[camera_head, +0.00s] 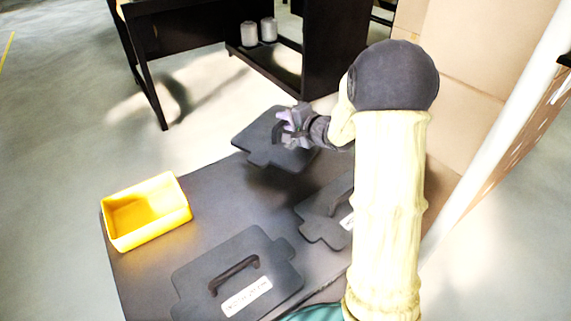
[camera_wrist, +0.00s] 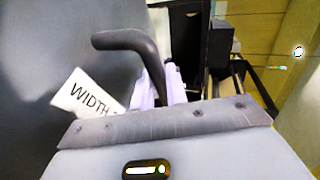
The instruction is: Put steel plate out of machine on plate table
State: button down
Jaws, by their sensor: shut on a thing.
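My gripper (camera_head: 290,125) is shut on the handle of a dark steel plate (camera_head: 258,148), at the far end of the plate table (camera_head: 205,205). A shadow lies on the table below this plate, and it looks raised. In the wrist view the plate (camera_wrist: 50,45) fills the left side, with its curved handle (camera_wrist: 125,42) at my fingers (camera_wrist: 160,85) and a white label reading "WIDTH" (camera_wrist: 88,95). A second plate (camera_head: 220,275) with handle and label lies at the table's front. A third plate (camera_head: 318,222) lies at the right, partly hidden by my arm.
A yellow bin (camera_head: 150,212) stands on the table's left edge. A black frame or bench (camera_head: 200,20) stands behind, with two pale rolls (camera_head: 258,32) on its shelf. Tan panels (camera_head: 465,60) rise at the right. The table's middle is bare.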

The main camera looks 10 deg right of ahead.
jog(key=shift+f+b, duration=0.95)
jog(key=shift+f, duration=2.05)
jog(key=shift+f, duration=0.15)
jog(key=shift+f+b, duration=0.55)
jog(key=shift+f, duration=1.25)
jog(key=c, duration=1.4)
grip_release()
jog(key=shift+f, duration=0.15)
